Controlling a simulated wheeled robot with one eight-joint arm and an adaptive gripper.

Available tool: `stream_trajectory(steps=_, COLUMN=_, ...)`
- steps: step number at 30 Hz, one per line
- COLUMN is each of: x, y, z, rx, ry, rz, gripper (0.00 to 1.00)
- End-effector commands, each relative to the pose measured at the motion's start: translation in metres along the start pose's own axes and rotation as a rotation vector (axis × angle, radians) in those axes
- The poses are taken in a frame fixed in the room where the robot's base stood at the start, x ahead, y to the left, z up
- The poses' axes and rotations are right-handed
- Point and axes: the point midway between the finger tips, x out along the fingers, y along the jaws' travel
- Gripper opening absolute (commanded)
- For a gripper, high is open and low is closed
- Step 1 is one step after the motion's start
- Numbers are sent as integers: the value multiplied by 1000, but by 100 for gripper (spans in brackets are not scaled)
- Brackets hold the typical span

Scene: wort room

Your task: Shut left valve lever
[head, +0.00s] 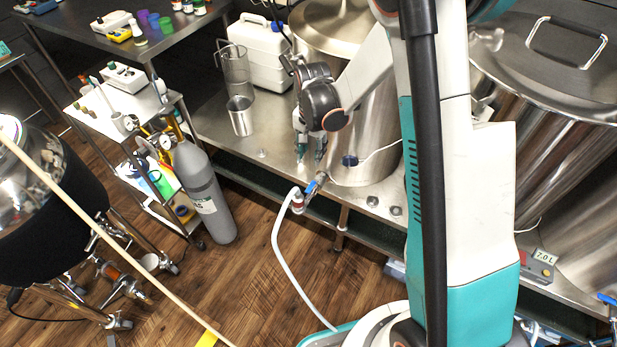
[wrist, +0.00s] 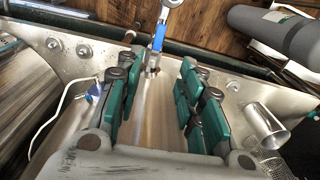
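The left valve has a blue lever (head: 316,183) at the front edge of the steel bench, below the left steel pot (head: 375,150). A white hose (head: 279,240) hangs from its outlet. In the wrist view the blue lever (wrist: 159,38) shows at top centre, seemingly roughly in line with the metal valve. My gripper (head: 311,158) is above the bench, just above and left of the lever in the head view. In the wrist view my gripper (wrist: 157,95) has its green-padded fingers apart with nothing between them; the lever is beyond the tips.
A steel cup (head: 241,116), a wire basket (head: 233,70) and a white canister (head: 260,52) stand left of my gripper. A grey gas cylinder (head: 203,190) stands on the floor at left. Another blue lever (head: 606,298) is at far right. Bolts and a white cable are near the pot.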

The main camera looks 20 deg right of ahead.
Motion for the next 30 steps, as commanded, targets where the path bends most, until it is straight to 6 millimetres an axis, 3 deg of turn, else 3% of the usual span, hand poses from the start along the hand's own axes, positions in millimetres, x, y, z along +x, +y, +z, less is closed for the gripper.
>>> stream_trajectory(steps=11, x=38, y=-2, z=-1, rx=35, ry=-20, rz=20, gripper=35)
stream_trajectory(steps=24, x=122, y=-1, z=1, rx=34, ry=-19, rz=19, gripper=35)
stream_trajectory(steps=30, x=148, y=0, z=1, rx=34, ry=-19, rz=19, gripper=35)
